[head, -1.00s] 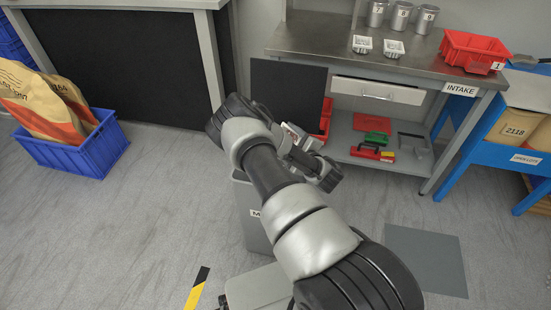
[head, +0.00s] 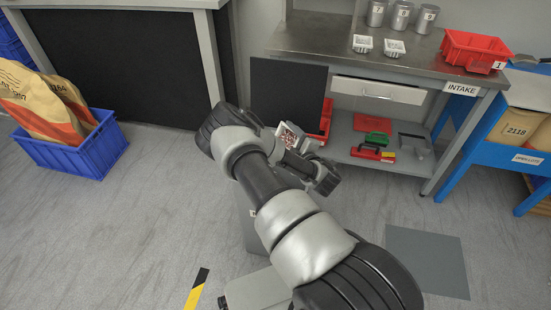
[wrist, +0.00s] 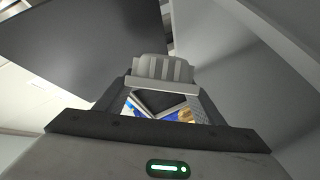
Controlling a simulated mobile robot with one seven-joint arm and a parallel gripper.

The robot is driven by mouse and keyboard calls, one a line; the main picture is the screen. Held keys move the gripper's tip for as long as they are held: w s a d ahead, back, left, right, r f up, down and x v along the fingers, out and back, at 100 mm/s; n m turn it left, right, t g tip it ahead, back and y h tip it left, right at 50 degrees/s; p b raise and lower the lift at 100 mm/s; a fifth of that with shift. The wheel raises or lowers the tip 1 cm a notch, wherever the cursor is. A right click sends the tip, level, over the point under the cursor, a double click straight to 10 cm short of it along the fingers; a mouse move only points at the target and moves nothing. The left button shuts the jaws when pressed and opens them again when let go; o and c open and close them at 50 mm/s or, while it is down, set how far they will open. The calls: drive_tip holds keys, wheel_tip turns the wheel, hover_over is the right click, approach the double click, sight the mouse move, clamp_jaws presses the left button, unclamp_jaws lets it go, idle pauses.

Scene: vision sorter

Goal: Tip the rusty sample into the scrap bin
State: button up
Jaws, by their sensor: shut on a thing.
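My gripper (wrist: 163,95) is shut on a small white tray (wrist: 163,70), gripping its ribbed side in the wrist view. In the head view the tray (head: 289,130) is strongly tilted, and reddish-brown bits, the rusty sample (head: 291,140), show inside it. A grey bin (head: 247,218) stands on the floor below, largely hidden behind my arm. Its opening is hidden and its label cannot be read, so I cannot tell whether it is the scrap bin or whether the tray is over it.
The intake bench (head: 330,45) carries two white trays (head: 362,44) (head: 394,48), numbered metal cans (head: 401,17) and a red bin (head: 475,50). A dark panel (head: 285,95) stands behind my gripper. A blue crate (head: 75,160) with sacks is at left.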

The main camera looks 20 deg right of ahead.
drive_tip(key=shift+s+a+r+n+t+b, duration=0.1)
drive_tip(key=shift+a+n+t+b, duration=0.15)
drive_tip(key=shift+n+b, duration=0.4)
drive_tip(key=shift+s+a+r+n+t+b, duration=0.2)
drive_tip(key=shift+n+b, duration=0.25)
drive_tip(key=shift+b, duration=0.3)
idle(0.8)
drive_tip(key=shift+s+a+n+t+h+b, duration=0.2)
drive_tip(key=shift+a+n+b, duration=0.15)
drive_tip(key=shift+a+b, duration=0.15)
drive_tip(key=shift+s+a+n+t+h+b, duration=0.1)
drive_tip(key=shift+a+n+t+b, duration=0.05)
drive_tip(key=shift+a+n+b, duration=0.25)
idle(0.5)
drive_tip(key=shift+s+a+r+n+t+b, duration=0.1)
drive_tip(key=shift+a+r+n+t+b, duration=0.1)
drive_tip(key=shift+r+n, duration=0.2)
drive_tip(key=shift+a+r+n+t+b, duration=0.1)
drive_tip(key=shift+r+n+t+b, duration=0.1)
drive_tip(key=shift+r+n, duration=0.2)
idle(0.5)
drive_tip(key=shift+s+a+n+t+b, duration=0.15)
drive_tip(key=shift+a+n+t+b, duration=0.25)
drive_tip(key=shift+n+b, duration=0.55)
idle(1.1)
